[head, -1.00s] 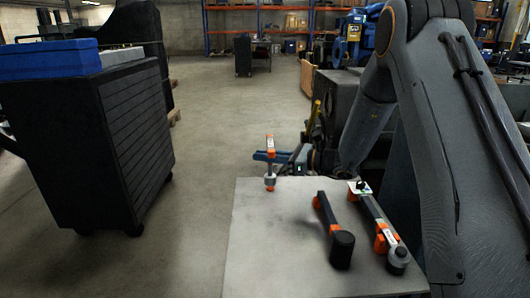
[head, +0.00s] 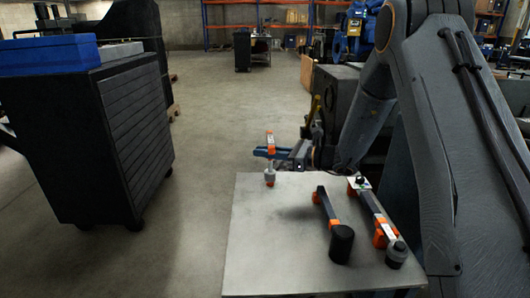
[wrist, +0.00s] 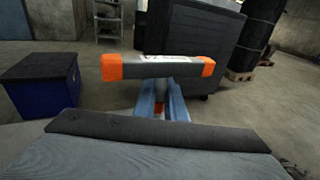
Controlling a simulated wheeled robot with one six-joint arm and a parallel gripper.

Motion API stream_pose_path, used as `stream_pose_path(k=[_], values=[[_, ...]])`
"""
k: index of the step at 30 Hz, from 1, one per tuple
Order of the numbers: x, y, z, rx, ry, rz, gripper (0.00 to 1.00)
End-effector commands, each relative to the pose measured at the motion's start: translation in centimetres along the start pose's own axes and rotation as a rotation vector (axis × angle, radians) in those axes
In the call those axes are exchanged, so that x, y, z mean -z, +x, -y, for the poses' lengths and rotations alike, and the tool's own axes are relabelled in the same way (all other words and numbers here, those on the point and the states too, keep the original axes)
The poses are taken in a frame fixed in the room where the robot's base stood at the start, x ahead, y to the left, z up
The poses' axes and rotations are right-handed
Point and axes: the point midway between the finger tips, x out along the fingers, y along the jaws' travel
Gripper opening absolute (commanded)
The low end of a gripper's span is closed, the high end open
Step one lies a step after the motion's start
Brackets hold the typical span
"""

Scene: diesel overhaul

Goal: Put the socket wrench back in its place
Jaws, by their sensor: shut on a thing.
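The socket wrench (head: 270,145) is a bar with orange ends and a pale label, with a grey, orange-marked piece (head: 269,178) below it, over the back left of a grey plate (head: 255,245). My gripper (head: 272,152), with blue fingers, is shut on it. In the wrist view the wrench (wrist: 155,69) lies crosswise above the blue fingers (wrist: 162,102). I cannot tell whether its lower piece touches the plate. The place it belongs in cannot be made out.
On the plate lie a black-headed tool (head: 341,243) and a labelled, orange-marked tool (head: 376,213) to its right. A dark drawer cabinet (head: 105,130) with a blue box (head: 45,56) stands at left. Open floor (head: 215,110) lies between the cabinet and my arm.

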Motion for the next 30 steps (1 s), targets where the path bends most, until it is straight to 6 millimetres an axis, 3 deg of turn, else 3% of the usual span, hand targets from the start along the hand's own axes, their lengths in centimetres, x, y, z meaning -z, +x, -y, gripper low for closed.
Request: stream_pose_path(k=[20, 21, 24, 30], values=[[2.2, 0.2, 0.0, 0.000, 0.000, 0.001, 0.00], [2.2, 0.2, 0.0, 0.000, 0.000, 0.001, 0.15], [2.2, 0.2, 0.0, 0.000, 0.000, 0.001, 0.32], [2.2, 0.2, 0.0, 0.000, 0.000, 0.000, 0.32]])
